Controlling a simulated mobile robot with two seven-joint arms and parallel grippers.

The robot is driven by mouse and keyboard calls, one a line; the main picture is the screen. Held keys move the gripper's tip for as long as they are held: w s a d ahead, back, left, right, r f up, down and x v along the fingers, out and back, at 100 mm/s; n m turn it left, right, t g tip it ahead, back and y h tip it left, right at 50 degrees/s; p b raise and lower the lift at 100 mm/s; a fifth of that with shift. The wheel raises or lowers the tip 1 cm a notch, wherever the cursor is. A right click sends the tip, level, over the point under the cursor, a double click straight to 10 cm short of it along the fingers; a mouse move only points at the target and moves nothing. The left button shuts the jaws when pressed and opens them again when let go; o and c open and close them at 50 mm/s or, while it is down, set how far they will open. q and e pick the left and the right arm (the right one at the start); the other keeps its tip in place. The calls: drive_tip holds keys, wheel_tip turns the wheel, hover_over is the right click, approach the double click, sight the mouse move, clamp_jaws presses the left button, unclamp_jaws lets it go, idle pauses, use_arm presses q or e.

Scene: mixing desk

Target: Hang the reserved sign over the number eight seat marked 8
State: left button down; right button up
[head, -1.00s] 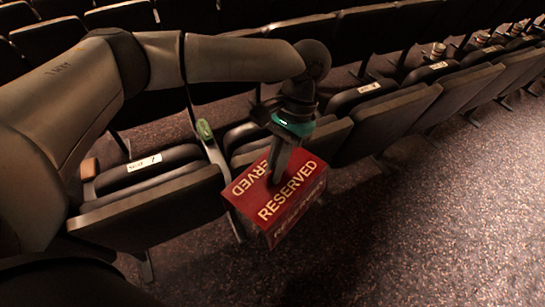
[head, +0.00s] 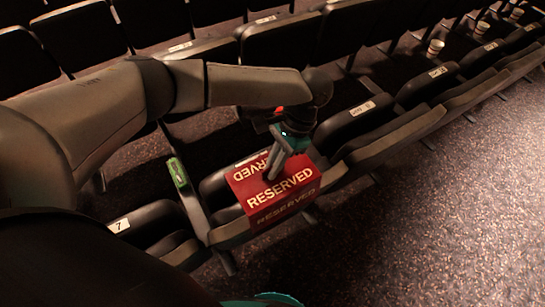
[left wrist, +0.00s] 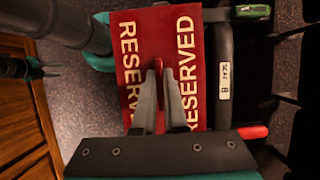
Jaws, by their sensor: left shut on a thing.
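The red sign lettered RESERVED (head: 282,196) is a folded, tent-like panel; it also shows in the left wrist view (left wrist: 187,30). My left gripper (head: 270,176) is shut on its top ridge; its fingers pinch the ridge in the left wrist view (left wrist: 160,78). The number 8 seat (head: 215,187) lies under and behind the sign, partly hidden. Its white SEAT 8 label (left wrist: 225,80) shows beside the sign in the left wrist view. I cannot tell whether the sign touches the seat. My right gripper (left wrist: 48,70) shows small at the left of the left wrist view, away from the sign.
The seat labelled 7 (head: 120,226) is left of seat 8, with a green object (head: 178,172) on the armrest between them. More seats run up to the right, with cups (head: 435,47) behind. The carpet (head: 440,220) in front is clear.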

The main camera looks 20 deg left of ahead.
use_arm(q)
drive_tip(key=shift+w+a+f, duration=0.1)
drive_tip(key=shift+w, duration=0.1)
drive_tip(key=shift+f, duration=0.15)
drive_tip(key=shift+f+b, duration=5.9)
drive_tip(key=shift+f, duration=2)
drive_tip(key=c, duration=0.9)
unclamp_jaws()
